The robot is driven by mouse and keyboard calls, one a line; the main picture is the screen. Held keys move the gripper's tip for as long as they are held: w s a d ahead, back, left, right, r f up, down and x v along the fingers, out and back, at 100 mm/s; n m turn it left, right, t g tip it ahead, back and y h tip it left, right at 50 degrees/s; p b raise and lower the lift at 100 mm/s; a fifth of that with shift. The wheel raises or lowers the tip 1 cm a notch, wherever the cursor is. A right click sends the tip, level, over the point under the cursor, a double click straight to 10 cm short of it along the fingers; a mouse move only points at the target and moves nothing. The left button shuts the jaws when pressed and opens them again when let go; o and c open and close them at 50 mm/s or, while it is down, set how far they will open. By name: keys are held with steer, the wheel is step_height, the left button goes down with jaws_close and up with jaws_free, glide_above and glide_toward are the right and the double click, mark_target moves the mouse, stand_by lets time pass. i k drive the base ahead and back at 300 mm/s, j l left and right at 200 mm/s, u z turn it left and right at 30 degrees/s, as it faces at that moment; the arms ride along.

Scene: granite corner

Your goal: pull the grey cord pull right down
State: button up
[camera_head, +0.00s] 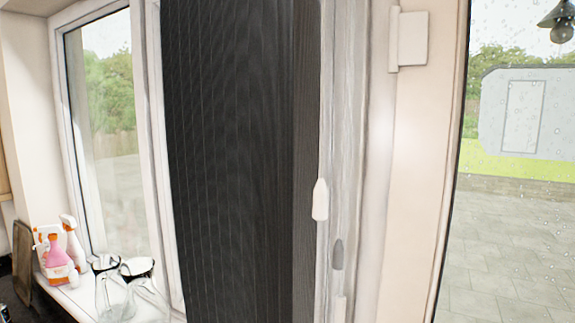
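The grey cord pull (337,254) is a small tapered grey piece hanging low beside the dark blind, in front of the pale window frame. A larger white cord pull (320,200) hangs a little higher and to its left, at the blind's right edge. The two pulls are apart. The cord above the grey pull is hard to make out against the frame. My gripper is not in this view.
A dark vertically striped blind (235,150) covers the middle window. Clear glass vessels (125,290) and spray bottles (60,255) stand on the sill at lower left. A white box (412,38) is fixed to the wall at upper right.

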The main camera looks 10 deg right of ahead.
mark_target(337, 262)
steer(key=k+l+u, duration=0.45)
steer(key=k+l, duration=0.15)
steer(key=k, duration=0.25)
